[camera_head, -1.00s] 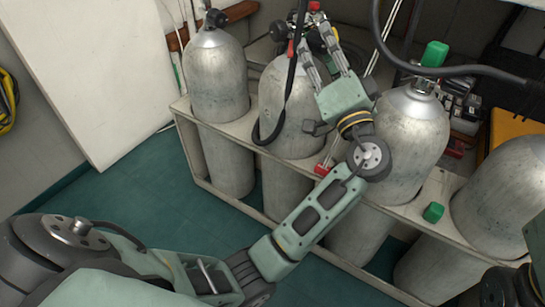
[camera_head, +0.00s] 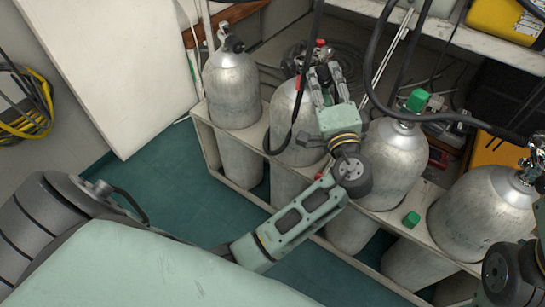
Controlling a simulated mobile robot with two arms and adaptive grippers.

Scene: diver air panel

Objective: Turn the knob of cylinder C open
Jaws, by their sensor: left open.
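Several grey gas cylinders stand in a pale rack (camera_head: 213,140). I see no letters on them, so I cannot tell which is cylinder C. My left gripper (camera_head: 322,66) is open at the top of the second cylinder from the left (camera_head: 284,110), its fingers pointing away toward the valve (camera_head: 298,60). A small red part (camera_head: 320,43) shows just beyond the fingertips. The fingers hide much of the valve, and I cannot tell whether they touch a knob.
The third cylinder (camera_head: 393,160) has a green cap (camera_head: 417,100) on top. A fourth cylinder (camera_head: 480,215) stands at right. Black hoses (camera_head: 372,75) hang around the valves. The green floor (camera_head: 200,210) is clear in front.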

